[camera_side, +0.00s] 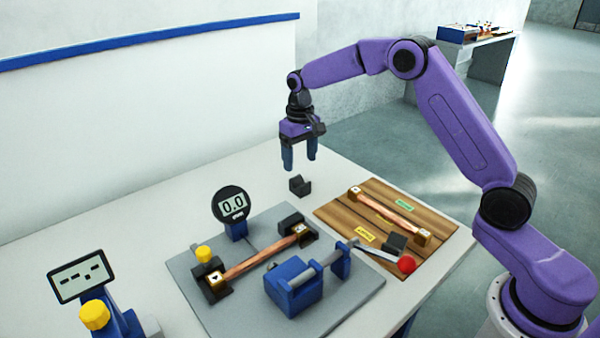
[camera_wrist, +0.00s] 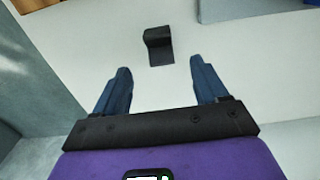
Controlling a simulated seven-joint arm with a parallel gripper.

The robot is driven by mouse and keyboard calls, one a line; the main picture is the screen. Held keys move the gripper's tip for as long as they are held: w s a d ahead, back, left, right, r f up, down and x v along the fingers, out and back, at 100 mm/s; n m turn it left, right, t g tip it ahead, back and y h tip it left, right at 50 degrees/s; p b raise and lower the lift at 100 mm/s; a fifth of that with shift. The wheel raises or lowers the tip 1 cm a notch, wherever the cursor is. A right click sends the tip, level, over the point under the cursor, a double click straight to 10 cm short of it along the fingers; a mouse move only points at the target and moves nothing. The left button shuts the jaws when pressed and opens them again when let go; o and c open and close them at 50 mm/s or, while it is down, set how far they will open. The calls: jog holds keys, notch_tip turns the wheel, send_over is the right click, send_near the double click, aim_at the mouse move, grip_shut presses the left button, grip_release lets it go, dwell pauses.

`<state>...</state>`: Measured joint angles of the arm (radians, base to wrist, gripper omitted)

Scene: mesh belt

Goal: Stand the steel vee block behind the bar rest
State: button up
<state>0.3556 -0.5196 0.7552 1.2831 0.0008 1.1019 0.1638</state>
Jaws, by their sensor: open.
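A small dark vee block (camera_side: 299,187) stands alone on the white table, behind the grey plate. It also shows in the wrist view (camera_wrist: 158,46), just beyond and between my fingertips. My gripper (camera_side: 300,165) is open and empty, pointing down above the vee block and apart from it; in the wrist view both blue fingers (camera_wrist: 161,68) are spread. A copper bar (camera_side: 262,255) lies across dark end supports on the grey plate; its right support (camera_side: 303,236) is probably the bar rest, but I cannot tell for sure.
The grey plate (camera_side: 355,297) also bears a round gauge reading 0.0 (camera_side: 232,204), a blue clamp block (camera_side: 293,286) and a yellow knob (camera_side: 203,253). A display (camera_side: 81,277) stands front left.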

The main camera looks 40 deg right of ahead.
jog(key=s+a+r+n, duration=0.2)
jog(key=s+a+r, duration=0.1)
jog(key=s, duration=0.4)
jog(key=s+a+r+n, duration=0.2)
jog(key=s+a, duration=0.1)
jog(key=s, duration=0.4)
jog(key=s+a+r+n, duration=0.2)
jog(key=s+a+r, duration=0.1)
jog(key=s, duration=0.4)
jog(key=s+d+f+n, duration=0.1)
jog(key=s+d+n, duration=0.2)
jog(key=s, duration=0.8)
jog(key=s+d+f+n, duration=0.1)
jog(key=s+d+n, duration=0.2)
jog(key=s, duration=0.7)
jog(key=shift+s+d+f+n, duration=0.3)
jog(key=shift+s+d+f, duration=0.05)
